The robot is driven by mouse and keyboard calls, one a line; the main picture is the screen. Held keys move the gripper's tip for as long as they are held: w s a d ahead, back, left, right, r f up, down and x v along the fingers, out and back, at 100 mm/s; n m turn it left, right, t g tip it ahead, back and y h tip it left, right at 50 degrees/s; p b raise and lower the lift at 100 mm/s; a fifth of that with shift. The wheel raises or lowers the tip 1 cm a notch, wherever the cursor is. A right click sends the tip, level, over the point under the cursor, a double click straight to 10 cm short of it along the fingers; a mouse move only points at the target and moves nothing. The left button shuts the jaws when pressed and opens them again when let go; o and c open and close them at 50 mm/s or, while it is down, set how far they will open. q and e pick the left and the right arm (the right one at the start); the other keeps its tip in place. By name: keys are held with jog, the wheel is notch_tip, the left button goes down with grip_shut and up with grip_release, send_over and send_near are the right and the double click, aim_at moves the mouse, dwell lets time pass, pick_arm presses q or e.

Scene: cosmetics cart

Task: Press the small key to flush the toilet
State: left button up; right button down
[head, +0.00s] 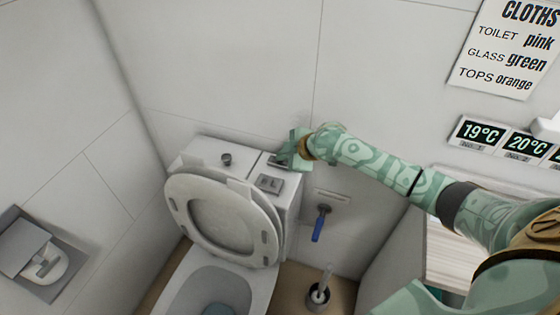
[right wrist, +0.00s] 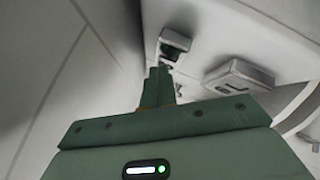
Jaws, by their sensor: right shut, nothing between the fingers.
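The toilet (head: 222,275) stands against the wall with its lid (head: 222,215) raised against the cistern (head: 205,148). A grey key marked with an L (head: 270,183) sits on the cistern top at its right, and it also shows in the right wrist view (right wrist: 238,76). A second, smaller-looking key (right wrist: 174,42) lies beyond my fingertips in the right wrist view, partly dark. My right gripper (head: 289,161) is shut and empty over the cistern's back right corner, beside the L key. In the right wrist view its fingers (right wrist: 158,75) point at the second key; I cannot tell whether they touch it. My left gripper is not in view.
A dark round knob (head: 226,158) sits on the cistern's left part. A blue-handled tool (head: 320,223) hangs on the wall to the right, above a toilet brush (head: 320,290). A paper holder (head: 35,255) is on the left wall. A counter (head: 455,262) stands at the right.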

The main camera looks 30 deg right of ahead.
aim_at(284, 163)
jog(key=shift+f+b, duration=0.45)
jog(key=shift+f, duration=0.4)
dwell(0.5)
jog(key=shift+r, duration=0.1)
jog(key=shift+r+p, duration=1.15)
jog(key=shift+r, duration=0.15)
notch_tip(284, 163, up, 5)
jog(key=p, duration=0.4)
jog(key=shift+r, duration=0.1)
jog(key=shift+s+f, duration=0.1)
jog(key=shift+f, duration=0.1)
